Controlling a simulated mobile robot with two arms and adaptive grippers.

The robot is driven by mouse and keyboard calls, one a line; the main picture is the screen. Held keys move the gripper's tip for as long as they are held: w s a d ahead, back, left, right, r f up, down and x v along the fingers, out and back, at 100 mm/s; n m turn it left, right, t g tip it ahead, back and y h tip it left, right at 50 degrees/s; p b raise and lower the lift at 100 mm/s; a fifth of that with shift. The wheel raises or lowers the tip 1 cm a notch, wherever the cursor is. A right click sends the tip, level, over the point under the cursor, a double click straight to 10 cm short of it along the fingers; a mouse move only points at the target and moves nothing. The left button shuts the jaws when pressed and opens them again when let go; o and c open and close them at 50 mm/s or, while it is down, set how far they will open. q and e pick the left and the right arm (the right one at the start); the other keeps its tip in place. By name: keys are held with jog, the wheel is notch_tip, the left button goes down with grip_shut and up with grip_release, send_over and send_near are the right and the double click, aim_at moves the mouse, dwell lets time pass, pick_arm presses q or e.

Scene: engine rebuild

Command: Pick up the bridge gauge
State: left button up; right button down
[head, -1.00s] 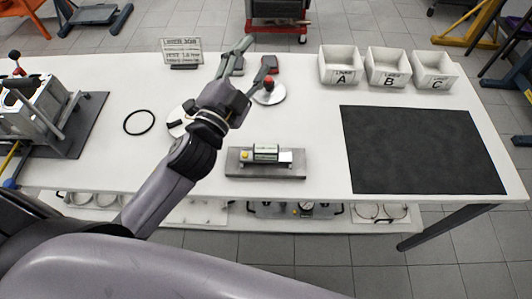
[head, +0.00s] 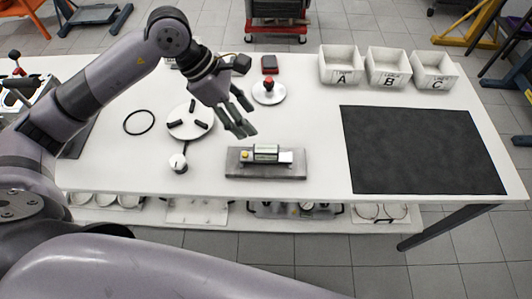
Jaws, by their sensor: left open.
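The bridge gauge, as I take it, is the small silver bar with a pale green display window (head: 266,153) and a yellow button at its left end. It lies on a flat grey block (head: 240,171) near the front middle of the white table. My left gripper (head: 246,121) is open and empty. It hangs above and behind the gauge, slightly to its left, with fingers pointing down towards it, apart from it. My right gripper is not in view.
A white disc with black pads (head: 203,130) and a white knob (head: 178,161) lie left of the block. A red-knobbed disc (head: 269,97) stands behind. A black mat (head: 424,150) and bins A (head: 342,77), B (head: 388,81) and C (head: 434,84) are to the right.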

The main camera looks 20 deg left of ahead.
aim_at(262, 148)
pick_arm(q)
jog(key=shift+y, duration=0.7)
jog(key=p+x, duration=0.1)
jog(key=x, duration=0.2)
jog(key=a+p+x, duration=0.1)
jog(key=x, duration=0.3)
jog(key=a+p+x, duration=0.1)
jog(key=x, duration=0.3)
jog(key=shift+w+f, duration=0.2)
jog(key=shift+f, duration=0.3)
jog(key=shift+d+f+p, duration=0.35)
jog(key=shift+f+p, duration=0.15)
jog(key=p+x, duration=0.1)
jog(key=x, duration=0.2)
jog(key=shift+d+f, duration=0.2)
jog(key=shift+d, duration=0.1)
jog(key=shift+d+f, duration=0.1)
jog(key=shift+f, duration=0.25)
jog(key=shift+w, duration=0.1)
grip_shut()
